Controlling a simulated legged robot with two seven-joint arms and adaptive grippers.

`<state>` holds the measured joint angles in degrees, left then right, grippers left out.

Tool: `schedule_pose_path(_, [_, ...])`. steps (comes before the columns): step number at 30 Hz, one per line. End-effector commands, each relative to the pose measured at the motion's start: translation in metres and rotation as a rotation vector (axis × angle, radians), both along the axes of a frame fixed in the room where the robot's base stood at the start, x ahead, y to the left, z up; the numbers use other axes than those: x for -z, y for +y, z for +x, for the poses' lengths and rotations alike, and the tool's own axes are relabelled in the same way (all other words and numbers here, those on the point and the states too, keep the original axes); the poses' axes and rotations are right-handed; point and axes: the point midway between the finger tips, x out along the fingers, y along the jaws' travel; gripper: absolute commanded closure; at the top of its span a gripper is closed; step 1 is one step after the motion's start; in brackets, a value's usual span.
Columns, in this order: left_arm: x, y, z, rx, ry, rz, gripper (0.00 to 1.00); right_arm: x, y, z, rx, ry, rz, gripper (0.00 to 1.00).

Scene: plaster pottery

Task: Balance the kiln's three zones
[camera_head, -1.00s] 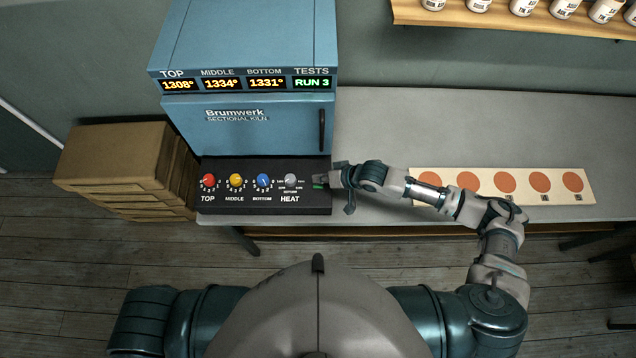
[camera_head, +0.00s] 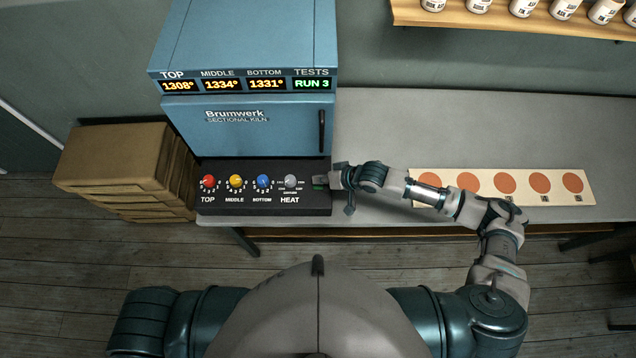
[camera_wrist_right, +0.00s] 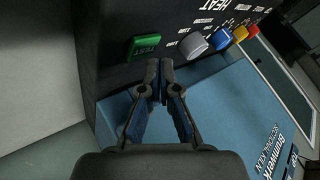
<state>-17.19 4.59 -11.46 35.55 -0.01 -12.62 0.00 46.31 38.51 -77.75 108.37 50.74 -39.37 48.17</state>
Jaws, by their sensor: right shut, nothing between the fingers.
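The blue kiln (camera_head: 250,130) stands on the bench. Its displays read top 1308°, middle 1334°, bottom 1331° and tests RUN 3. The black panel below carries a red top knob (camera_head: 208,182), a yellow middle knob (camera_head: 236,182), a blue bottom knob (camera_head: 263,182) and a grey heat knob (camera_head: 290,181). A green TEST button (camera_wrist_right: 143,46) shows in the right wrist view. My right gripper (camera_head: 322,181) is at the panel's right end, shut and empty. In the right wrist view its fingertips (camera_wrist_right: 159,68) are beside the button; contact is unclear. My left gripper is out of view.
Stacked brown boxes (camera_head: 115,165) stand left of the kiln. A pale strip with orange discs (camera_head: 450,195) lies on the bench at right, partly behind my right arm. A shelf (camera_head: 520,22) with white jars is above.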

Motion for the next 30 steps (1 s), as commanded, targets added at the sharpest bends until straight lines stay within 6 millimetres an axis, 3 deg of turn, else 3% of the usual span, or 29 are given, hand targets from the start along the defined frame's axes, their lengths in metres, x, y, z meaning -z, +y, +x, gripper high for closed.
schedule_pose_path(30, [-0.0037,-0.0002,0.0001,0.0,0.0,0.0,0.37,0.0097,0.0001,-0.001,0.0,0.0,0.0,1.0])
